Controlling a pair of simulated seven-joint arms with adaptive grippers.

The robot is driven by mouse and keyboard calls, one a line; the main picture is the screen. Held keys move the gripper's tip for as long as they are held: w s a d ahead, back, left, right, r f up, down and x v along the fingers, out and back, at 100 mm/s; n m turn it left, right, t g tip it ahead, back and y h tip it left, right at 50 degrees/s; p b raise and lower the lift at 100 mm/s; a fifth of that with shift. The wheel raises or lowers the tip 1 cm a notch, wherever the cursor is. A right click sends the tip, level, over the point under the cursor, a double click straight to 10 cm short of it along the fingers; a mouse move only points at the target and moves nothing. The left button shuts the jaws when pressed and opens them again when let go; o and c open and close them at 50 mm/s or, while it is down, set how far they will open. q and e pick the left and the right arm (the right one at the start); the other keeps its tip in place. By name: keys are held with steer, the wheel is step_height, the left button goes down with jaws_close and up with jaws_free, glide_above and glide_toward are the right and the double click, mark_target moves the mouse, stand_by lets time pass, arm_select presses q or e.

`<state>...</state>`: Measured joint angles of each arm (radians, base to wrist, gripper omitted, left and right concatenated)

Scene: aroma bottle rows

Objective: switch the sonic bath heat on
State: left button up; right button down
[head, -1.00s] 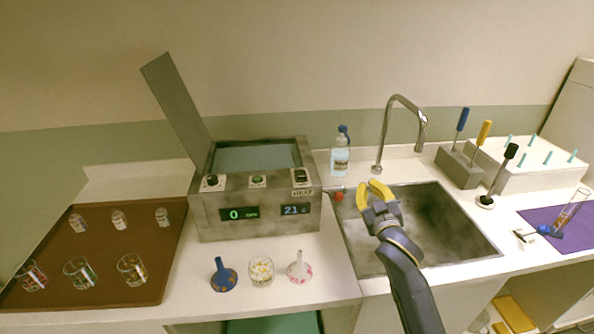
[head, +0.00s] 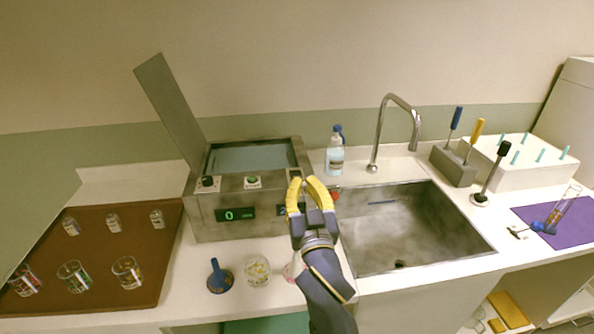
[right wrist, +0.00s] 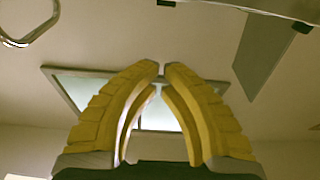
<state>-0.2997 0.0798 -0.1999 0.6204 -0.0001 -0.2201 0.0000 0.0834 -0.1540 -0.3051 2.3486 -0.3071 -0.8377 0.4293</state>
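The sonic bath (head: 192,218) is a grey metal box with its lid (head: 172,105) raised at the left. Its top front edge carries a dark knob (head: 208,182) and a green button (head: 252,180). The dark heat switch (head: 296,173) shows only in part, at the top right corner, just behind my finger tips. My right gripper (head: 305,181) is in front of that corner and hides the HEAT label and most of the right display. Its yellow fingers are empty; the right wrist view (right wrist: 162,70) shows their tips nearly together. I cannot tell whether they touch the switch. My left gripper is out of view.
A blue funnel (head: 219,278), a beaker (head: 257,270) and a partly hidden pink-and-white funnel stand before the bath. The brown tray (head: 95,240) with glassware lies left. The sink (head: 420,225), faucet (head: 377,135) and spray bottle (head: 335,155) are right and behind.

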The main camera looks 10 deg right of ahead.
steer(key=shift+w, duration=0.1)
steer(key=r, duration=0.2)
glide_above(298, 175)
steer(key=s, duration=0.1)
steer(key=shift+a, duration=0.2)
steer(key=shift+s+f, duration=0.15)
steer(key=shift+f, duration=0.6)
steer(key=shift+s+f, duration=0.25)
steer(key=shift+f, duration=1.05)
steer(key=shift+s+f, duration=0.15)
steer(key=shift+f, duration=0.2)
steer(key=shift+s+d+f, duration=0.15)
steer(key=shift+f, duration=0.1)
steer(key=shift+a+r, duration=0.1)
steer(key=shift+a, duration=0.15)
steer(key=s+f, duration=0.2)
steer(key=s, duration=0.9)
steer(key=shift+s+a+f, duration=0.15)
steer(key=shift+s+a, duration=0.1)
steer(key=shift+s, duration=0.05)
